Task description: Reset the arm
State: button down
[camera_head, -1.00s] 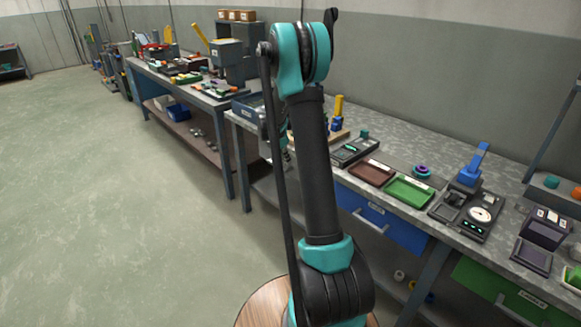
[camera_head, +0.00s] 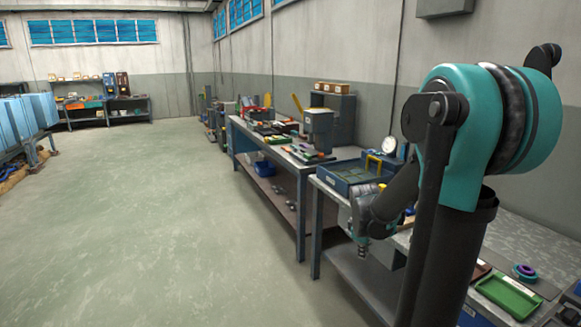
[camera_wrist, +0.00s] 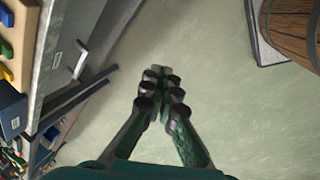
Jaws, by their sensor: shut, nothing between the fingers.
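My arm (camera_head: 455,235) stands large at the right of the head view, a teal joint at its top and dark links below it. My gripper (camera_head: 362,248) hangs to the left of the arm, pointing down in front of the near workbench's edge. In the wrist view its fingers (camera_wrist: 157,76) come together at the tips over the bare floor. Nothing shows between them. The gripper is shut and empty, apart from the bench.
The near workbench (camera_head: 520,240) carries a blue tray box (camera_head: 350,178), a round dial (camera_head: 389,145) and a green tray (camera_head: 508,296). Another bench (camera_head: 262,147) with machines stands beyond it. Open floor (camera_head: 180,230) lies to the left. Drawers (camera_wrist: 68,62) are beside the gripper in the wrist view.

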jog(key=s+a+f+m+y, duration=0.1)
jog(key=s+a+f+m, duration=0.1)
jog(key=s+m, duration=0.3)
jog(key=s+a+f+m+t, duration=0.1)
jog(key=s+m, duration=0.4)
jog(key=s, duration=0.8)
jog(key=shift+a+f+m+y, duration=0.4)
jog(key=shift+a+f, duration=0.1)
jog(key=shift+a, duration=0.35)
